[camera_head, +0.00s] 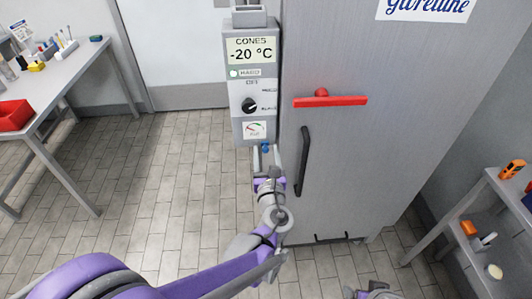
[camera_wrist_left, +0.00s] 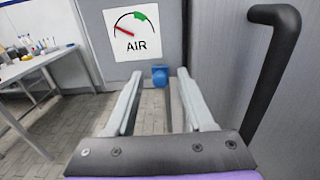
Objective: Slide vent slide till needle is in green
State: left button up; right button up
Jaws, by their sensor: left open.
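The AIR gauge (camera_head: 254,130) is a white plate low on the grey control box. In the left wrist view the gauge (camera_wrist_left: 132,34) has a red needle (camera_wrist_left: 126,31) on the left of its arc, outside the green band (camera_wrist_left: 147,20) at the right. A small blue knob (camera_wrist_left: 159,75), apparently the vent slide, sits below the plate; it also shows in the head view (camera_head: 265,148). My left gripper (camera_head: 265,153) is open, its fingers pointing at the knob, one to each side of it in the picture. Contact cannot be told. My right gripper is barely visible at the bottom edge.
A black vertical handle (camera_head: 303,160) is close to the right of my left gripper. A red bar (camera_head: 331,101) crosses the cabinet door above it. A workbench (camera_head: 77,62) stands at left, a shelf (camera_head: 489,210) at right. The floor between is clear.

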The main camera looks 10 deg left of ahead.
pick_arm(q)
jog(key=shift+c, duration=0.2)
grip_shut()
jog(key=shift+a, duration=0.1)
dwell(1.0)
